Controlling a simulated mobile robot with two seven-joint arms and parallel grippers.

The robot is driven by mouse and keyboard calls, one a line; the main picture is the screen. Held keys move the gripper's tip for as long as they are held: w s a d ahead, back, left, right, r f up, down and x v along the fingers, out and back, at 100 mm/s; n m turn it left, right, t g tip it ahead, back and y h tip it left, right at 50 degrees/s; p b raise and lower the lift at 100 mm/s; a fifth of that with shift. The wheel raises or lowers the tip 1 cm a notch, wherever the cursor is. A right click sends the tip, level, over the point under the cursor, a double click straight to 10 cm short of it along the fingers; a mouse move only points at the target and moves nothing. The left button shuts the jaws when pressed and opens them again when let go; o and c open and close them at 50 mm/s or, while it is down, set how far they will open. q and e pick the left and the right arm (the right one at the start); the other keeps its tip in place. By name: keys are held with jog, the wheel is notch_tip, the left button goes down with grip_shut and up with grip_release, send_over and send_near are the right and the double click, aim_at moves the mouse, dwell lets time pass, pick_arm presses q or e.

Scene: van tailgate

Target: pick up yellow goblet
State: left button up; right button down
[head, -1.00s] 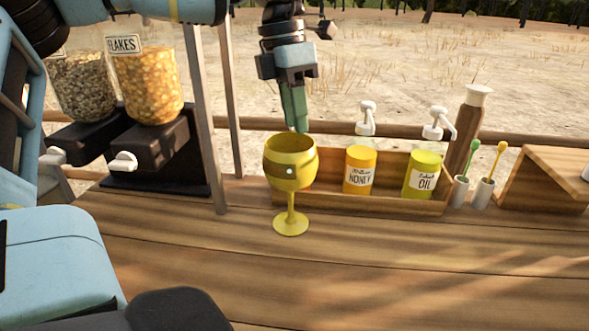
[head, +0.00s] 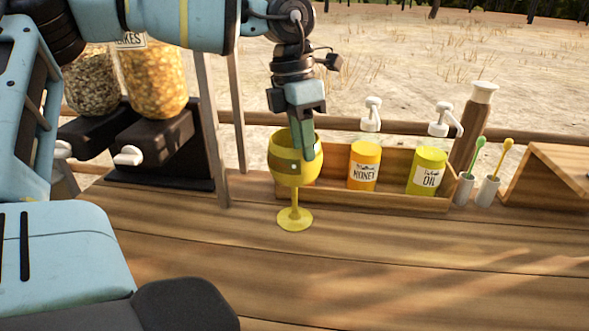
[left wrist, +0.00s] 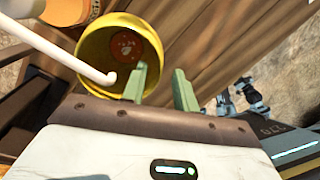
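The yellow goblet (head: 286,167) stands upright on the wooden counter, left of the condiment box. My left gripper (head: 308,154) points down at the right side of its bowl, its fingertips below the rim. In the left wrist view I look into the goblet bowl (left wrist: 97,50). The two green fingers of my left gripper (left wrist: 160,82) are apart there, one over the bowl, the other beyond its right rim. Whether they touch the goblet is unclear. A small blue and dark mechanism at the right of the wrist view may be my right gripper; its fingers cannot be made out.
Right of the goblet, a wooden box (head: 400,200) holds a honey pump bottle (head: 364,168) and an oil pump bottle (head: 427,172). Cereal dispensers (head: 155,85) and metal posts (head: 212,140) stand left. The counter (head: 400,260) in front is clear.

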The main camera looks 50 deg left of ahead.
pick_arm(q)
jog(key=shift+d+f, duration=0.15)
jog(key=shift+f, duration=0.7)
grip_shut()
